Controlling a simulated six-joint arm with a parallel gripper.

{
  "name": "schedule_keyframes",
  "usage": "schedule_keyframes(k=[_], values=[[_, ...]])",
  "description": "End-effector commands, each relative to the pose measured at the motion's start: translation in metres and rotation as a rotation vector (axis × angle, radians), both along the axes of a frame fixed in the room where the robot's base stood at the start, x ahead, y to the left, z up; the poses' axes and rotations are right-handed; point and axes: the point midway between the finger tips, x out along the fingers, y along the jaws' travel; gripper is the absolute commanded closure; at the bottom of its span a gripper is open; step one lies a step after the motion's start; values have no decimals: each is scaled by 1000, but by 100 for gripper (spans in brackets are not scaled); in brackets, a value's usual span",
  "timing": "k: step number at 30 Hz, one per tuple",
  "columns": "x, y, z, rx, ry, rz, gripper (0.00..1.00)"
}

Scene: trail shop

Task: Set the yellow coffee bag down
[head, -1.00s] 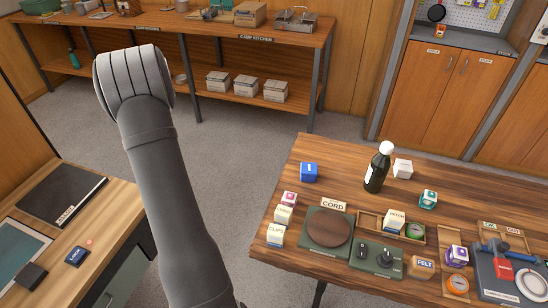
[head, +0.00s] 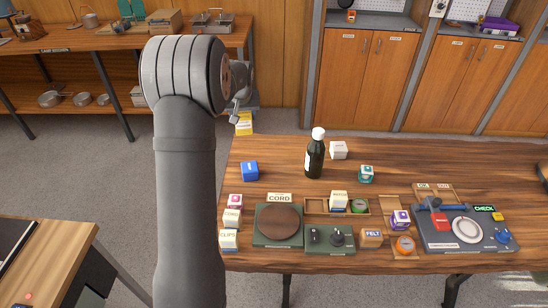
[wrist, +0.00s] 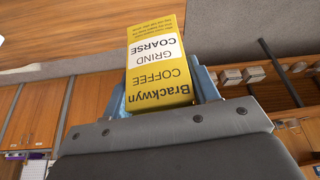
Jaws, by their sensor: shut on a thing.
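The yellow coffee bag (wrist: 157,70) fills the middle of the wrist view, with "Brackwyn COFFEE" on yellow and "GRIND COARSE" on a white band. My gripper (wrist: 163,88) is shut on it, its blue fingers on either side of the bag. In the head view the bag (head: 244,124) shows as a small yellow piece beyond my wrist, near the far left corner of the wooden table (head: 280,160). My arm hides most of the gripper there. I cannot tell from these views whether the bag touches anything below.
On the table stand a dark bottle (head: 315,155), a blue box (head: 249,171), a white box (head: 339,150) and a teal box (head: 366,174). Small boxes, trays and a cord station (head: 278,225) line the front. The back right of the table is clear.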

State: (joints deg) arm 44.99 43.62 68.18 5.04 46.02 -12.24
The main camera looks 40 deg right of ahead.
Motion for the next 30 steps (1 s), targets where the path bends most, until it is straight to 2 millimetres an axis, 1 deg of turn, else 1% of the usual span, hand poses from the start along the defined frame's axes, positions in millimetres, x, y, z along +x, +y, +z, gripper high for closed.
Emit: schedule_keyframes(k=[1, 3, 6, 9, 11, 13, 19, 21, 26, 30], values=[[-19, -17, 0, -1, -1, -38, 74], [-41, -34, 0, -1, -1, -80, 74], [-65, -51, 0, -1, -1, -125, 74], [-79, -61, 0, -1, -2, -152, 74], [-84, -64, -3, -1, -2, -160, 74], [-87, -65, -12, 1, 1, -165, 74], [-87, -65, -49, 2, 1, -165, 74], [-87, -65, -58, 0, 0, -165, 74], [-86, -65, -69, 0, -1, -165, 74], [-87, -65, -89, 1, 2, -165, 74]])
